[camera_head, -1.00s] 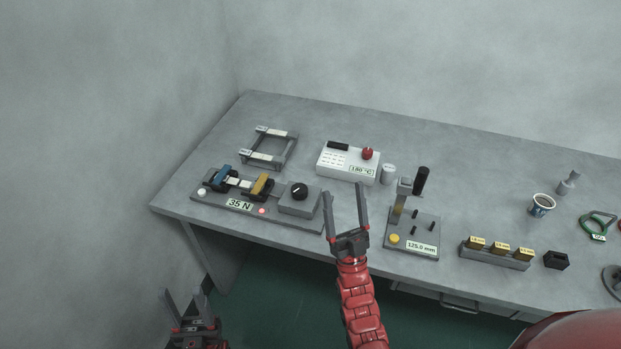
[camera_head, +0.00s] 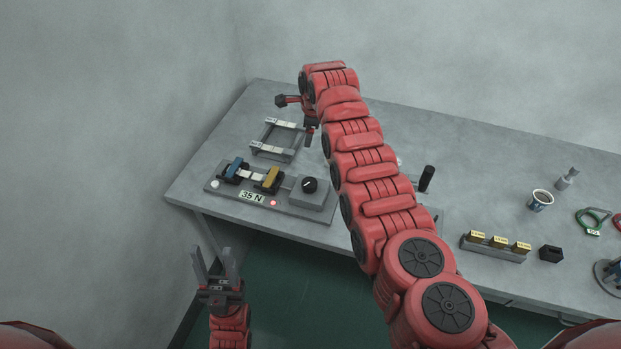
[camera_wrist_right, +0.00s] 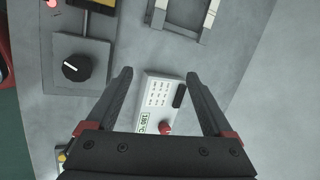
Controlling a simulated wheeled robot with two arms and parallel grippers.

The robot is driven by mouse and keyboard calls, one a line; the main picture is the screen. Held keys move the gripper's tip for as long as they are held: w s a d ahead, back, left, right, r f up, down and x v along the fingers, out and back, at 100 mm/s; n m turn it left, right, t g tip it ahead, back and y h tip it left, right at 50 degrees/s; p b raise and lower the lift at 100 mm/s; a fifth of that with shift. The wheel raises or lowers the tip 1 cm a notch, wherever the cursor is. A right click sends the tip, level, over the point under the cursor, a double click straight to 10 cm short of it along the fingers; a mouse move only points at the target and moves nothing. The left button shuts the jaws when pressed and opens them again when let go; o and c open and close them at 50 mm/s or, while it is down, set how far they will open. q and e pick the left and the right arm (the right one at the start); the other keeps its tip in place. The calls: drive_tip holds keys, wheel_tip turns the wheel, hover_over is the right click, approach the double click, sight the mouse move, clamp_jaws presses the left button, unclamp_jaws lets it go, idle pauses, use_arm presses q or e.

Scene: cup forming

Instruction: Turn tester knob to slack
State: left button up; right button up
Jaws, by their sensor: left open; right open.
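The tester (camera_head: 225,197) is a grey base at the table's left, with a "35 N" display, a blue clamp and a yellow clamp. Its black knob (camera_head: 309,185) sits on a grey block, its white mark pointing to the upper right. The knob also shows in the right wrist view (camera_wrist_right: 76,67), left of the fingers. My right gripper (camera_head: 295,120) is open and empty, above the table beyond the knob and apart from it; its fingers show in the wrist view (camera_wrist_right: 160,84). My left gripper (camera_head: 213,260) is open and empty, in front of the table's edge.
A grey frame (camera_head: 267,151) stands behind the tester. A white box (camera_wrist_right: 157,103) with a red knob and a "180 °C" display lies beneath the right fingers; my arm hides it in the head view. A block holder (camera_head: 492,249) and cup (camera_head: 540,200) are at the right.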

drive_tip(key=s+r+m+g+h, duration=0.1)
drive_tip(key=s+r+m+g, duration=0.25)
drive_tip(key=s+r, duration=0.5)
drive_tip(key=b, duration=0.5)
hover_over(310, 182)
wheel_tip(310, 182, down, 8)
drive_tip(key=shift+g, duration=0.55)
drive_tip(key=f+p, duration=0.2)
drive_tip(key=f, duration=0.3)
drive_tip(key=shift+s+p, duration=0.2)
drive_tip(key=shift+p, duration=0.1)
wheel_tip(310, 182, down, 6)
drive_tip(key=shift+w+r+b, duration=0.1)
drive_tip(key=shift+w+b, duration=0.05)
drive_tip(key=shift+b, duration=0.45)
drive_tip(key=shift+r, duration=0.1)
drive_tip(key=shift+c, duration=0.7)
clamp_jaws()
